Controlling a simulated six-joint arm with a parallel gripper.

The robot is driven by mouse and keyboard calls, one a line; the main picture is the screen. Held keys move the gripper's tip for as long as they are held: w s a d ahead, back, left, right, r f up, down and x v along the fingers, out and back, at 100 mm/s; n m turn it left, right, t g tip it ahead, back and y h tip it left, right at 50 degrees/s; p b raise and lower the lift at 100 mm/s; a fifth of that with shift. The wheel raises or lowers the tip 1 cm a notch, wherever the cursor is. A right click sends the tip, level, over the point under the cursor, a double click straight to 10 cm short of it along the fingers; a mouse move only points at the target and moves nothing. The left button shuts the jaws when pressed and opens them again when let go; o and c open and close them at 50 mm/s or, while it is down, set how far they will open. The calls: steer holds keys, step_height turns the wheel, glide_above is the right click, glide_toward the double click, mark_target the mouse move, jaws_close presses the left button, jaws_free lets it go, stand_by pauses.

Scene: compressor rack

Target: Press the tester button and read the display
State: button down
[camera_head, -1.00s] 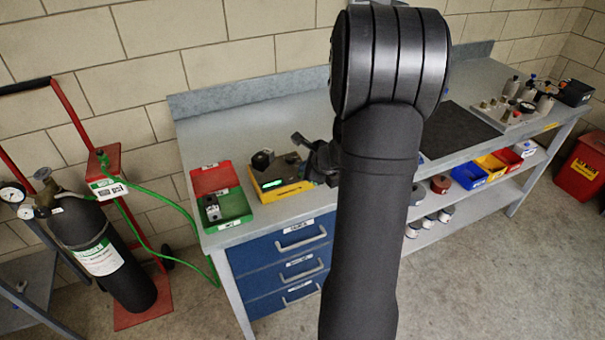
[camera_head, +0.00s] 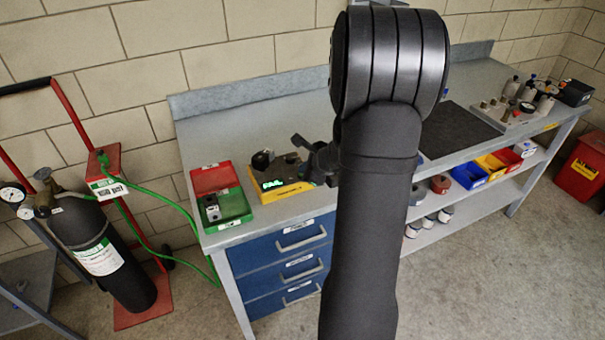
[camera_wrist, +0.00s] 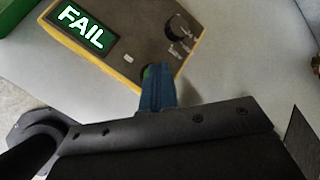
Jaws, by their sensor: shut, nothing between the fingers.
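The tester (camera_head: 290,190) is a yellow box with a dark top on the bench's left part. It also shows in the wrist view (camera_wrist: 125,45). Its display (camera_wrist: 83,27) is lit green and reads FAIL in white. My gripper (camera_wrist: 155,82) is shut and empty. Its blue fingertips are at the tester's near edge, over a small green spot, perhaps the button, which they mostly hide. I cannot tell whether they touch it. In the head view my arm partly hides the gripper.
A red and green tray (camera_head: 236,208) holding a small grey device (camera_head: 212,211) is left of the tester. A green hose (camera_head: 170,197) hangs at the bench's left end beside a gas cylinder (camera_head: 117,285). A dark mat (camera_head: 460,133) lies farther right.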

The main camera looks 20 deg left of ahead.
steer(key=shift+r, duration=0.65)
steer(key=shift+r, duration=0.1)
steer(key=shift+r, duration=2.4)
steer(key=shift+r, duration=1.95)
